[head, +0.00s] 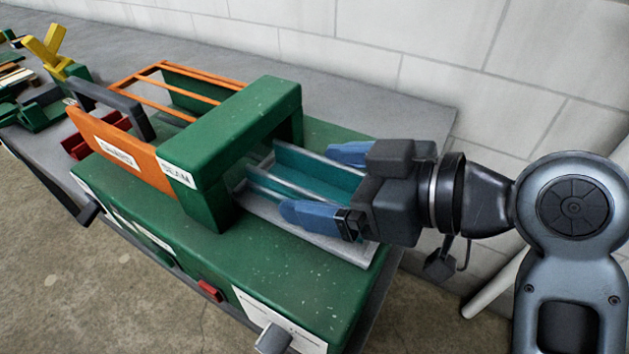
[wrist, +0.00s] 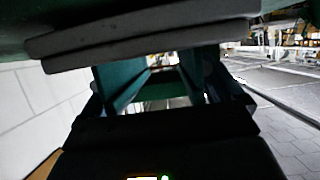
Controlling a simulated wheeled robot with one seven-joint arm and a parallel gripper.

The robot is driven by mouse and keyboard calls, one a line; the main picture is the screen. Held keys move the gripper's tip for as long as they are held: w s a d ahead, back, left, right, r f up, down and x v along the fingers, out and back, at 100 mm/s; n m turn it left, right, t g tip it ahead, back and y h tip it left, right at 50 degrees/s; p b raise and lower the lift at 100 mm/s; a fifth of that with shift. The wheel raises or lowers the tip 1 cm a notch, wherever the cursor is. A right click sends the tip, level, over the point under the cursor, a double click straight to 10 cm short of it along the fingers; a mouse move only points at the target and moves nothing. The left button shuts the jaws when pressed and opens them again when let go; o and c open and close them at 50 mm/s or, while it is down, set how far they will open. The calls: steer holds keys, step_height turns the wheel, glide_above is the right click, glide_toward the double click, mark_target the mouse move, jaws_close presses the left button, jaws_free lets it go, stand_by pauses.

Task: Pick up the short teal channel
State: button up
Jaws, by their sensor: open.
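The short teal channel (head: 312,168) lies on a grey plate (head: 300,233) at the right side of the green seam machine (head: 235,125), its far end near the machine's arch. It has upright walls with pale metallic edges. My gripper (head: 307,180) is open, with one blue finger on each side of the channel; I cannot tell whether they touch it. The palm hides the channel's near end. In the dark wrist view, teal walls of the channel (wrist: 122,88) show ahead of the gripper; the fingertips are hard to make out.
An orange guard panel (head: 118,150) and a dark grey handle (head: 110,105) stand left of the arch. The bench (head: 330,97) runs along a block wall (head: 460,60). Bare bench lies behind the machine.

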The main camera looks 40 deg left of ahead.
steer(key=c, duration=1)
steer(key=shift+c, duration=0.4)
steer(key=shift+r, duration=0.1)
